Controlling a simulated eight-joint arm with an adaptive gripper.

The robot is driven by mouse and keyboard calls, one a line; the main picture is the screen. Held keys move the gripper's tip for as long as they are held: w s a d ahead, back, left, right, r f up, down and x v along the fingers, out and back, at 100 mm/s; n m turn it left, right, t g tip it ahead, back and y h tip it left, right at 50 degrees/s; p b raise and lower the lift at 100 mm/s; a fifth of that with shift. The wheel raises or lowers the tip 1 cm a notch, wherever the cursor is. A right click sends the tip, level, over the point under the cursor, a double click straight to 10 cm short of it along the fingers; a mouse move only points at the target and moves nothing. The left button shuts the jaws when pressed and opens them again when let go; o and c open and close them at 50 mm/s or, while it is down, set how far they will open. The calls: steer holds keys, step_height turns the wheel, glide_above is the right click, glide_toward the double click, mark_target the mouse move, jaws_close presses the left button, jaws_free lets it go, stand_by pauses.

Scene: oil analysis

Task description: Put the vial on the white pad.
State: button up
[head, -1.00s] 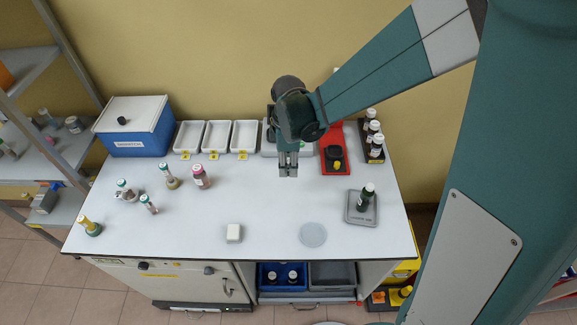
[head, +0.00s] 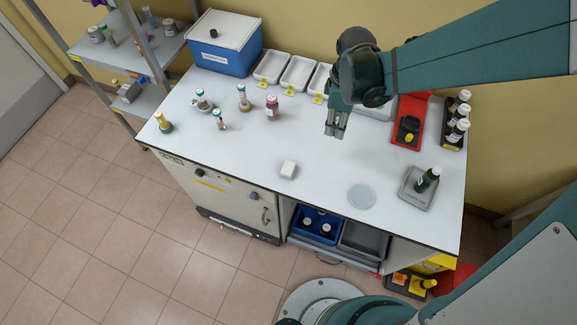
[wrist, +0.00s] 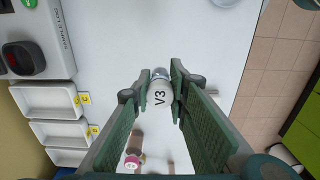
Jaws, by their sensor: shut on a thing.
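My gripper (head: 336,132) is above the middle of the white bench, in front of the trays. In the head view the held vial is too small or hidden to make out. A pale round disc (head: 361,196) lies flat near the bench's front edge, to the right of and in front of my gripper. A small white block (head: 288,169) lies to the left of the disc. I cannot tell for certain which of the two is the white pad. Nothing is on either.
A dark bottle (head: 428,180) stands on a grey plate (head: 411,196) at right. White trays (head: 298,73), a red stand (head: 413,110) and a bottle rack (head: 452,140) line the back. The middle is clear.

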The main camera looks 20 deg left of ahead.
step_height(320, 180, up, 2)
glide_above(288, 167)
stand_by(0.3)
stand_by(0.3)
steer(key=shift+f, duration=2.9)
steer(key=shift+f+b, duration=0.3)
steer(key=shift+f, duration=1.75)
steer(key=shift+f, duration=0.2)
steer(key=o, duration=0.9)
steer(key=shift+r, duration=0.2)
